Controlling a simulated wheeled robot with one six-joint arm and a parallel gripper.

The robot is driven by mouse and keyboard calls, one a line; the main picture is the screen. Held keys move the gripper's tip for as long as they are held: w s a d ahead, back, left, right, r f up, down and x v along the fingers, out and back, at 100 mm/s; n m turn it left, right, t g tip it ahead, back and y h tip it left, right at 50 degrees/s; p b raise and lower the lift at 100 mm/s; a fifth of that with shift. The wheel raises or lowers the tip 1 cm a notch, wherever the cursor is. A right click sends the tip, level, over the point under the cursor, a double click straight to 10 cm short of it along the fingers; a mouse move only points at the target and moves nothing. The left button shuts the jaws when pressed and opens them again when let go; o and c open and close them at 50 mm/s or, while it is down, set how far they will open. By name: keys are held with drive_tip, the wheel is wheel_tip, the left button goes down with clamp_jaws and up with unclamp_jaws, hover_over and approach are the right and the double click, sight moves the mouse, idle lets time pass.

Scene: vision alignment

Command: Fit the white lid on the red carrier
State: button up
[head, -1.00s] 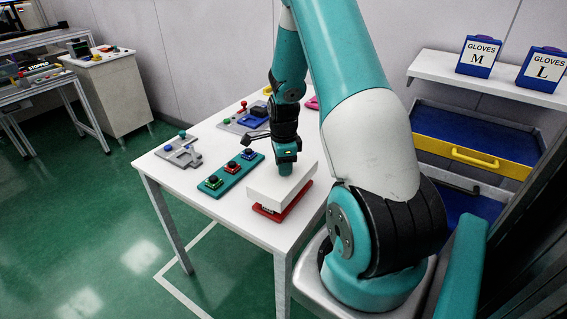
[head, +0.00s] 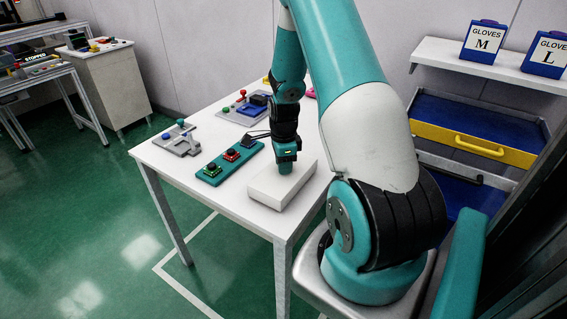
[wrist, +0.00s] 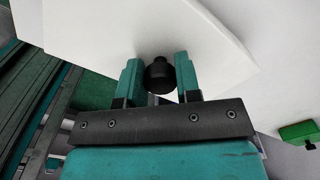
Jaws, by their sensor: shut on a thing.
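The white lid (head: 272,188) is a flat box shape low over the near right part of the white table. No red of the carrier shows in the head view now, so the lid hides it. I cannot tell how well the two are seated. My gripper (head: 286,168) points down on the lid's top. In the wrist view my gripper (wrist: 159,72) has its teal fingers on either side of the lid's black knob (wrist: 159,80) and is shut on it. The lid's white top (wrist: 140,28) spreads out beyond the fingers.
A teal button base (head: 213,180) lies close left of the lid. A grey fixture (head: 178,143) stands at the table's left edge, with another grey plate (head: 238,117) behind. Shelving with a yellow-fronted drawer (head: 475,145) is at the right.

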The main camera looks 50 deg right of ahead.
drive_tip(key=o, duration=1.1)
drive_tip(key=shift+c, duration=0.2)
wheel_tip(320, 180, up, 17)
drive_tip(key=shift+r+b, duration=0.2)
drive_tip(key=shift+b, duration=0.25)
drive_tip(key=s+a+r+n+t+y, duration=0.1)
drive_tip(key=a+r+n, duration=0.2)
drive_tip(key=a+n, duration=0.7)
drive_tip(key=a+r+n+y, duration=0.15)
drive_tip(key=a+n, duration=0.55)
drive_tip(key=a, duration=0.7)
drive_tip(key=s+a+r+n+g+y, duration=0.1)
drive_tip(key=s+a+r+n, duration=0.1)
drive_tip(key=s+a+n, duration=1.2)
drive_tip(key=shift+s+r+n+y, duration=0.15)
drive_tip(key=shift+r+n+y, duration=0.2)
drive_tip(key=shift+n, duration=0.75)
